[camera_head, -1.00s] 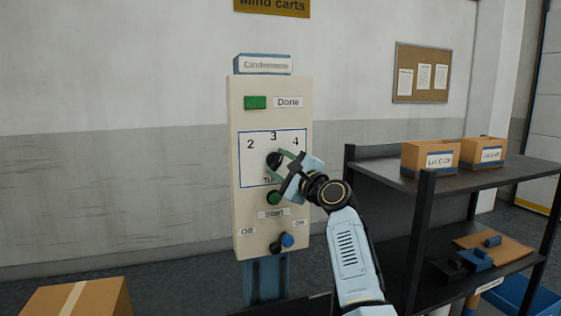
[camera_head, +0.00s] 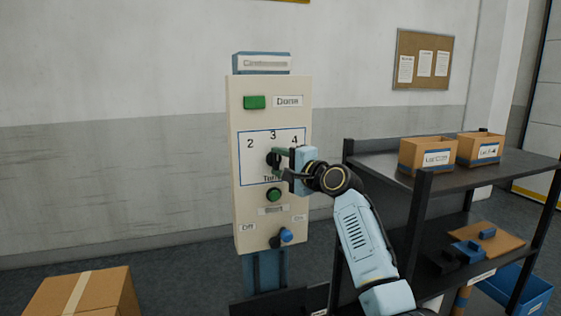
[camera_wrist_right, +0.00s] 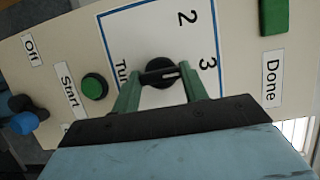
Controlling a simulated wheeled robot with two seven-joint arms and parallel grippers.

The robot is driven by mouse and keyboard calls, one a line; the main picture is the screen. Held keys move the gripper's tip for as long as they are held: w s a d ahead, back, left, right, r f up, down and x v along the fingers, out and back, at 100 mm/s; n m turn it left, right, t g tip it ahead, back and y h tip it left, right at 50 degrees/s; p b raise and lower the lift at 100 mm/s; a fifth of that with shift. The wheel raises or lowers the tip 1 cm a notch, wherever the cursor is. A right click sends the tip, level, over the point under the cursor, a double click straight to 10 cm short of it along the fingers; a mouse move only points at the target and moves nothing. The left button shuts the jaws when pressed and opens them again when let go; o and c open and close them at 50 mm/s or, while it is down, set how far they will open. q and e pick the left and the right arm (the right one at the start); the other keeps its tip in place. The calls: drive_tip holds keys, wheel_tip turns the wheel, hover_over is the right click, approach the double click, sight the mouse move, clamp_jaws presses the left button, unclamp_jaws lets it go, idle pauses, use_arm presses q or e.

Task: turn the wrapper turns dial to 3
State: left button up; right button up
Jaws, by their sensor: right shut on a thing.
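The wrapper turns dial is a black knob (camera_head: 272,159) in a blue-outlined area of a cream panel (camera_head: 240,215), under the numbers 2, 3 and 4. In the right wrist view, the knob (camera_wrist_right: 158,73) sits between the green fingers of my right gripper (camera_wrist_right: 160,78). That gripper (camera_head: 277,160) is shut on the knob from the right side in the head view. The knob's white mark points roughly towards the 3 (camera_wrist_right: 207,65). The 4 is hidden in the wrist view. My left gripper is not in view.
A green Done button (camera_head: 254,102) is above the dial. A green Start button (camera_head: 273,195) and a blue-tipped Off/On switch (camera_head: 286,235) are below. A dark shelf (camera_head: 425,185) with boxes stands right. A carton (camera_head: 105,290) is at lower left.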

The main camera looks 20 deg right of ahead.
idle(0.3)
drive_tip(key=o, duration=1)
drive_tip(key=shift+s, duration=0.1)
drive_tip(key=b+v, duration=0.1)
drive_tip(key=v, duration=1.2)
drive_tip(key=shift+s+d+b, duration=0.1)
drive_tip(key=shift+b, duration=0.2)
